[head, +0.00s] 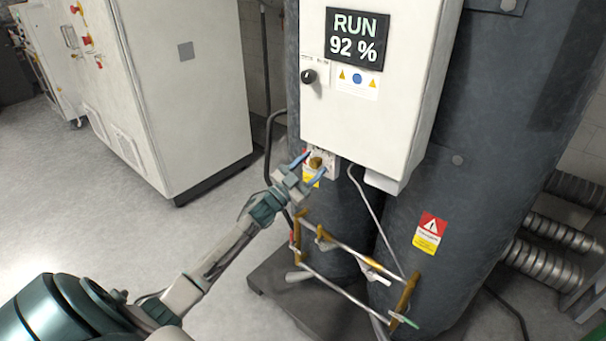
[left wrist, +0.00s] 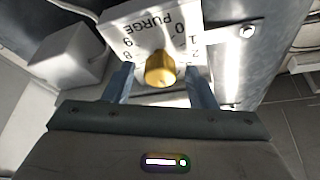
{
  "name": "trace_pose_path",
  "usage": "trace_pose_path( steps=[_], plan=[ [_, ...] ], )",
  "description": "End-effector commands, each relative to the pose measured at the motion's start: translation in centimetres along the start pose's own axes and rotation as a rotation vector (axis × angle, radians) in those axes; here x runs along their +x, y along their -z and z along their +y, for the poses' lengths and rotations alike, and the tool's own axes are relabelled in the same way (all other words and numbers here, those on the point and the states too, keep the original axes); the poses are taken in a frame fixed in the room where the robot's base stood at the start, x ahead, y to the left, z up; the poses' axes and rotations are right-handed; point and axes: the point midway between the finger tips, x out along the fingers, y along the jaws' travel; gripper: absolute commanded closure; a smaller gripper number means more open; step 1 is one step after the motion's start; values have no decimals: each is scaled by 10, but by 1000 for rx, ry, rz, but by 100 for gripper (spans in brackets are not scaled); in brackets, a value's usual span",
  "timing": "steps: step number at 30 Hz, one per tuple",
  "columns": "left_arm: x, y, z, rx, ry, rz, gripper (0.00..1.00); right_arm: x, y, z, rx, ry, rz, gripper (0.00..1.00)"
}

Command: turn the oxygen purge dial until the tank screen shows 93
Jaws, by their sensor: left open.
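The tank screen (head: 355,39) on the white control box reads RUN and 92 %. The purge dial (head: 316,162) is a small brass knob on a white plate below the box. In the left wrist view the brass dial (left wrist: 160,69) stands out from the plate (left wrist: 190,28) marked PURGE, with numbers around it. My left gripper (head: 315,164) is at the dial. In the left wrist view its blue fingers (left wrist: 162,84) stand open, one on each side of the dial, with gaps visible. My right gripper does not show.
The white control box (head: 400,105) with a black knob (head: 309,76) hangs on dark tanks (head: 480,150) above the dial. A pipe frame with brass valves (head: 405,295) lies below to the right. A white cabinet (head: 190,95) stands left. Grey floor (head: 100,210) is open.

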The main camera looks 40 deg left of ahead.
Motion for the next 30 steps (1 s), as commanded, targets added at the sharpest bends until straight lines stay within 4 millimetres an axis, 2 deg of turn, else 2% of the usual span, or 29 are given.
trace_pose_path(
  steps=[10,18,24,30],
  plan=[
    [-57,-4,2,1,-5,-4,49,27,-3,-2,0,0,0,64],
    [-92,-1,1,1,-4,-3,49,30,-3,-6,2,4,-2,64],
    [-104,0,0,1,-2,0,49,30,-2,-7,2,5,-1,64],
    [-105,0,0,1,-1,0,49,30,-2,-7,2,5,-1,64]
  ],
)
